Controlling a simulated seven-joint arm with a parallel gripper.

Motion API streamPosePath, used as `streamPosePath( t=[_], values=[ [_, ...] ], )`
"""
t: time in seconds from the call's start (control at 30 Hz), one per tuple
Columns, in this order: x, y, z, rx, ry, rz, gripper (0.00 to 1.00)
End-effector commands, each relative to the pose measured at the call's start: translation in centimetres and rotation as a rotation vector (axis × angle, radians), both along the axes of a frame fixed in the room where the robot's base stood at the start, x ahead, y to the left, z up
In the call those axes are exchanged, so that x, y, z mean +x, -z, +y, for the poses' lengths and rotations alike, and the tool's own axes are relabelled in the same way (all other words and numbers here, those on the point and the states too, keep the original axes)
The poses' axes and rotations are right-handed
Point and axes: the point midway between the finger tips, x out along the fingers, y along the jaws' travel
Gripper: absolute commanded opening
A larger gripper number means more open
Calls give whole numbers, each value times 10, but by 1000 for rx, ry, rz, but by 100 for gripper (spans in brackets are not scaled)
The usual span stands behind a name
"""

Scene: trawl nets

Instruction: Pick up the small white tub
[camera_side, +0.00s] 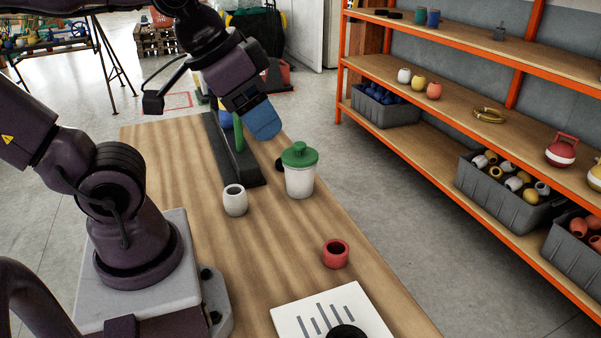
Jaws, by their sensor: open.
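A small white tub (235,200), open at the top, stands upright on the wooden table just left of a larger white tub (300,181) with a green knobbed lid. My gripper (258,122), with a blue finger, is open above the far part of the table, behind both tubs and apart from them. The space between its fingers is partly hidden from this side.
A dark stand (235,160) with a green upright lies behind the small tub. A red ring-shaped pot (335,254) and a white marked board (330,314) are nearer the front. Orange-framed shelves (463,80) stand right of the table (190,165).

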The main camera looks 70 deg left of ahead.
Motion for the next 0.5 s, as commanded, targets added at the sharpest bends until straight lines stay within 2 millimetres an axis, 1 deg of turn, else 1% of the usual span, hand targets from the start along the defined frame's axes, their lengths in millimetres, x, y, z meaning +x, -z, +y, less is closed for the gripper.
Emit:
streamPosePath(
  t=[0.17, 0.27, 0.37, 0.5],
  values=[
    [2, 1, 0, -3, -3, -2, 63],
    [16, 6, 1, -20, -25, -22, 63],
    [46, 19, 5, -58, -79, -72, 63],
    [98, 49, 21, -115, -208, -183, 63]
  ],
)
